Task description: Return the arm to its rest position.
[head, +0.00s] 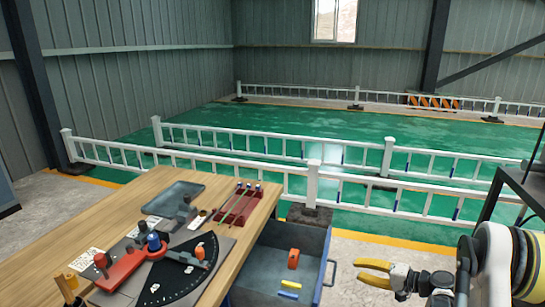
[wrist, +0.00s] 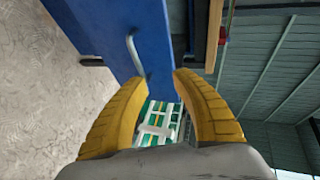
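My gripper (head: 374,273) is at the lower right in the head view, at the end of my white and black arm. Its yellow fingers point left, toward the open drawer of the bench. In the wrist view its two yellow fingers (wrist: 160,85) stand well apart with nothing between them. A blue drawer or cabinet face with a metal handle (wrist: 135,52) lies beyond the fingertips. The gripper appears apart from it.
A wooden workbench (head: 120,205) at the left carries a red bending tool (head: 125,267), a grey tray (head: 173,198) and a red rack (head: 238,207). The open drawer (head: 318,290) holds small orange, yellow and blue items. White railings (head: 230,143) border the green floor behind.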

